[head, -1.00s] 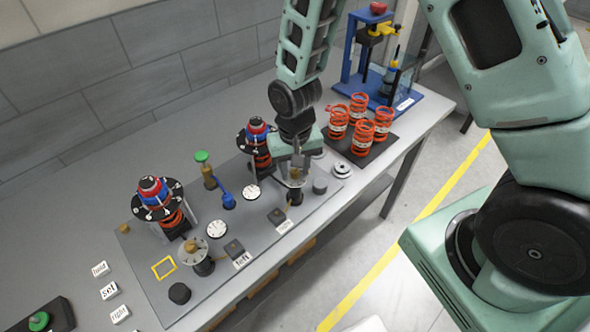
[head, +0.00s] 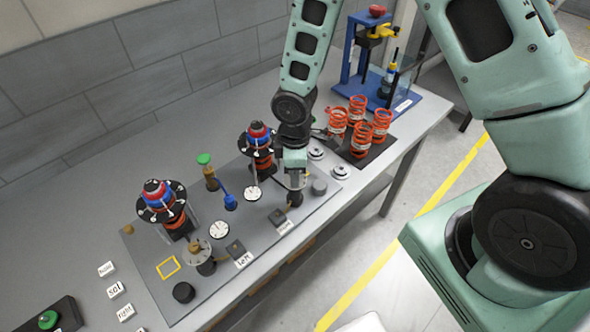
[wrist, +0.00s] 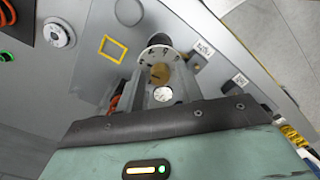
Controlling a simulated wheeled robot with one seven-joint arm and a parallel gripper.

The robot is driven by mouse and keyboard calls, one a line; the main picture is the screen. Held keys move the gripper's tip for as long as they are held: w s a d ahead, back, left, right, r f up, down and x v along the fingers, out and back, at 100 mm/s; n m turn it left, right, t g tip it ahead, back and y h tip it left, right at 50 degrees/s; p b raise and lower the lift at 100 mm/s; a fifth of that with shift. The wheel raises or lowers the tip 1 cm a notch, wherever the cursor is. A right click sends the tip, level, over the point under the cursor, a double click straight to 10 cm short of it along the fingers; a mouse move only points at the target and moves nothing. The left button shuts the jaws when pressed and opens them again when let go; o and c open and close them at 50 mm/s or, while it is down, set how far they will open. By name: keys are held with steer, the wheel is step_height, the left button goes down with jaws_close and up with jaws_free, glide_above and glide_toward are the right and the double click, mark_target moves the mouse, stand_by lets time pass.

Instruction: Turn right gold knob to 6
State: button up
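The right gold knob (wrist: 160,73) shows in the wrist view between my two fingers, in front of a pale round dial (wrist: 157,53) with dark marks. Its number setting is too small to read. My gripper (wrist: 160,80) has a finger on each side of the knob; I cannot tell whether they touch it. In the head view my gripper (head: 296,184) points down over the right knob's black base (head: 295,199) and hides the knob. The "right" label (head: 285,228) lies in front. The left gold knob (head: 192,246) stands on its own dial, apart from my gripper.
Close behind stands a spring post with a black numbered disc (head: 258,138). A grey cylinder (head: 319,187) is just right of my gripper. White dials (head: 252,193) and a blue lever (head: 230,201) are to the left. Orange springs (head: 358,110) stand at the back right.

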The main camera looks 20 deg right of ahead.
jaws_close()
steer(key=m+b, duration=0.1)
steer(key=m, duration=0.4)
steer(key=shift+f+b, duration=0.1)
steer(key=shift+b, duration=0.25)
steer(key=m, duration=0.6)
steer(key=shift+b, duration=0.4)
steer(key=m, duration=0.6)
steer(key=shift+p, duration=0.3)
steer(key=m, duration=0.1)
steer(key=m+p, duration=0.1)
steer(key=m, duration=0.2)
steer(key=shift+r+m+p, duration=0.25)
steer(key=shift+m+p, duration=0.05)
steer(key=shift+m, duration=0.1)
steer(key=shift+f+m, duration=0.15)
steer(key=shift+m, duration=1.05)
jaws_free()
steer(key=shift+p, duration=0.35)
